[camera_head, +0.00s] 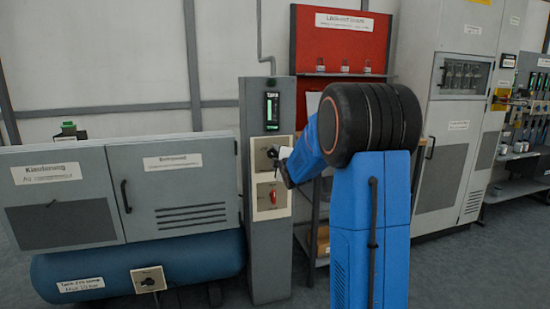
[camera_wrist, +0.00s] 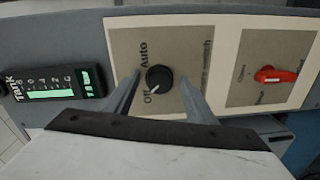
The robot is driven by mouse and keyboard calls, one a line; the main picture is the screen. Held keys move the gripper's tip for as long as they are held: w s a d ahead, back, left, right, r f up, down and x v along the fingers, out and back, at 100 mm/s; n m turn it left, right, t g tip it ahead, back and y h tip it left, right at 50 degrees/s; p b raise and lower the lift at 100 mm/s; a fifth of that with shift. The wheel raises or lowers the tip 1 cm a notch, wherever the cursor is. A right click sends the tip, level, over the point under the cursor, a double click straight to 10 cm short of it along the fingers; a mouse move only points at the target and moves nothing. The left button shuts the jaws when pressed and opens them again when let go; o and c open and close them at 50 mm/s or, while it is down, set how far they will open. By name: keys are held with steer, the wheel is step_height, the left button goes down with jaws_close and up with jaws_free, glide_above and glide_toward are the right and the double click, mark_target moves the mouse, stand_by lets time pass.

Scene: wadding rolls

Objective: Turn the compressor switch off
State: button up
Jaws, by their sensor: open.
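The compressor switch is a round black knob (camera_wrist: 160,79) on a beige plate (camera_wrist: 131,42) marked "Auto" and "Off" in the wrist view. Its white pointer line is turned toward the "Off" label. My gripper (camera_wrist: 161,82) is open, with one finger on each side of the knob. I cannot tell whether the fingers touch it. In the head view, my gripper (camera_head: 276,155) is at the upper plate (camera_head: 259,150) of the grey post (camera_head: 269,235), and the knob is mostly hidden there.
A red rotary switch (camera_wrist: 275,75) is on the neighbouring plate, and it also shows below in the head view (camera_head: 273,196). A lit tank gauge (camera_head: 271,111) is above. Grey cabinets (camera_head: 190,175) over a blue tank (camera_head: 195,258) stand left. A red panel (camera_head: 340,45) is behind my arm.

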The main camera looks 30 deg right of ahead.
steer(key=f+v, duration=0.1)
steer(key=v, duration=1.6)
steer(key=shift+r, duration=0.5)
steer(key=s+a+f+m+g+y, duration=0.1)
steer(key=s+a+f+m+g, duration=0.3)
steer(key=s+a, duration=0.4)
steer(key=s+a+f+m+g+y, duration=0.2)
steer(key=s+a, duration=0.6)
steer(key=s, duration=0.9)
steer(key=s+a+f+m+g+y, duration=0.1)
steer(key=s+a+f+m+g, duration=0.5)
steer(key=s, duration=0.6)
step_height(320, 180, down, 2)
steer(key=shift+s+a+f+m+y, duration=0.1)
steer(key=shift+s+a+m+y, duration=0.3)
steer(key=shift+a, duration=0.7)
steer(key=shift+w, duration=0.25)
